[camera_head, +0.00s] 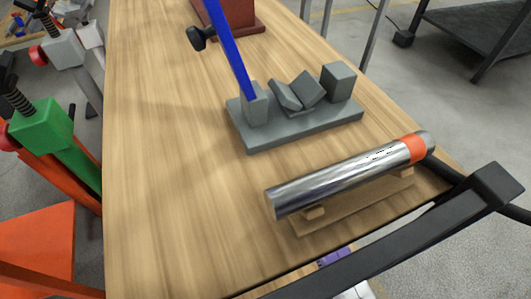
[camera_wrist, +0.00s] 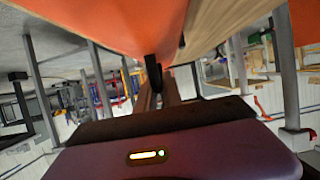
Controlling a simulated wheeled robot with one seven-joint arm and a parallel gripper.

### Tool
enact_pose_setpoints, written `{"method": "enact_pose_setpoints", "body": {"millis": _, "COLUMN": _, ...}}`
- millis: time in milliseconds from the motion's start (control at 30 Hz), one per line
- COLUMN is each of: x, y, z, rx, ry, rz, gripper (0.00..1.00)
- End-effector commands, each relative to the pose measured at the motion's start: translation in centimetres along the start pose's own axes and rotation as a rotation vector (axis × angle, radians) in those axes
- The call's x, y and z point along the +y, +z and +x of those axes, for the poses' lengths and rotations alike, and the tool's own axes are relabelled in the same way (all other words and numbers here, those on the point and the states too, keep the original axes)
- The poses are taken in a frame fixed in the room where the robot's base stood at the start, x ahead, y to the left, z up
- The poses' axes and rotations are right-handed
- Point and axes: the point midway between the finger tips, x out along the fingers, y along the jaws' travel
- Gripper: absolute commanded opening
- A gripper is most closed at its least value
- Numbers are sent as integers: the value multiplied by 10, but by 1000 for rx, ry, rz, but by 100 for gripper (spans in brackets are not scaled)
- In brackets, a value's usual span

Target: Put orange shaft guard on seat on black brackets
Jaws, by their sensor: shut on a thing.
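My gripper (camera_wrist: 152,78) shows in the wrist view, shut at the edge of a large, smooth orange piece, which I take for the orange shaft guard (camera_wrist: 95,18). The guard fills the top left of that view, very close to the camera, and most of its outline is cut off. No seat is clearly identifiable.
The wooden table (camera_head: 170,200) carries a grey V-block fixture (camera_head: 300,120) with a blue bar (camera_head: 232,50) against it. A shiny cylinder (camera_head: 335,182) with an orange band lies on a wooden cradle near the right edge. Green (camera_head: 42,125) and orange equipment stands left. The table's left side is clear.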

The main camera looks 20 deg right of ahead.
Motion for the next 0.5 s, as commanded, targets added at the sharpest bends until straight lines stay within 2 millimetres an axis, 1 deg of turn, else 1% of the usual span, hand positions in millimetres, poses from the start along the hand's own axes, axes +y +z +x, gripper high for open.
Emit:
{"method": "enact_pose_setpoints", "body": {"millis": 33, "x": 0, "y": -5, "z": 0, "rx": 10, "ry": 0, "rz": -1, "gripper": 0}}
{"method": "enact_pose_setpoints", "body": {"millis": 67, "x": 0, "y": -6, "z": 0, "rx": 10, "ry": 0, "rz": -1, "gripper": 0}}
{"method": "enact_pose_setpoints", "body": {"millis": 333, "x": 0, "y": -2, "z": 1, "rx": 8, "ry": 0, "rz": -1, "gripper": 0}}
{"method": "enact_pose_setpoints", "body": {"millis": 367, "x": 0, "y": 1, "z": 1, "rx": 1, "ry": 0, "rz": 0, "gripper": 15}}
{"method": "enact_pose_setpoints", "body": {"millis": 400, "x": 0, "y": 1, "z": 1, "rx": 1, "ry": 0, "rz": 0, "gripper": 23}}
{"method": "enact_pose_setpoints", "body": {"millis": 467, "x": 0, "y": 1, "z": 1, "rx": 1, "ry": 0, "rz": 0, "gripper": 33}}
{"method": "enact_pose_setpoints", "body": {"millis": 500, "x": 0, "y": 1, "z": 1, "rx": 1, "ry": 0, "rz": 0, "gripper": 33}}
